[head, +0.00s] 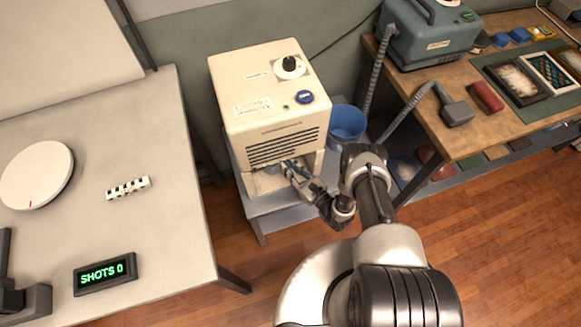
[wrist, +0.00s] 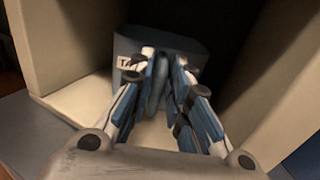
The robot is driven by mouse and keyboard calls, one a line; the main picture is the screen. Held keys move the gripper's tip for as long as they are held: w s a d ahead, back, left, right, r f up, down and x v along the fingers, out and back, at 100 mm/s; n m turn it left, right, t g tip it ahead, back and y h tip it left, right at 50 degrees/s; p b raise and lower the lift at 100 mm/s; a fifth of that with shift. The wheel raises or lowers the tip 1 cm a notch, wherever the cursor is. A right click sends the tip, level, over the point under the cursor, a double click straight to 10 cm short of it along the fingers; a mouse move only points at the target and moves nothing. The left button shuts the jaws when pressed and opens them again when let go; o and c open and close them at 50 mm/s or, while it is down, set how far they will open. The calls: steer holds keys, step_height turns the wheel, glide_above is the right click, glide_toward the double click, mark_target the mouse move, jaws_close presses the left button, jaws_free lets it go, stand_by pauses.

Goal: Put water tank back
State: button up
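The water tank (wrist: 190,45) is a blue-grey box with a white label, partly cut off from view, whose visible letters start with "T". It sits inside the lower opening of the cream dehumidifier-like machine (head: 262,95), which has a dark vent grille, a knob and a blue button. My gripper (wrist: 164,62) reaches into this opening. Its two fingers lie on either side of the tank's upright handle (wrist: 158,88) and look shut on it. In the head view my gripper (head: 290,168) is at the opening's front, and the tank is mostly hidden by it and by the machine.
The machine stands on a grey-blue stand (head: 262,208), with a blue bucket (head: 347,122) close on its right. A pale table (head: 165,230) is on the left. A wooden workbench (head: 420,100) with a teal machine (head: 430,40) and hose is on the right. Wooden floor is open in front.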

steer(key=shift+o, duration=1)
steer(key=shift+r, duration=0.2)
steer(key=p+v, duration=0.2)
steer(key=v, duration=0.8)
steer(key=shift+s+d, duration=0.1)
steer(key=shift+d, duration=0.15)
steer(key=shift+v, duration=0.75)
steer(key=shift+s+a, duration=0.1)
steer(key=shift+a, duration=0.05)
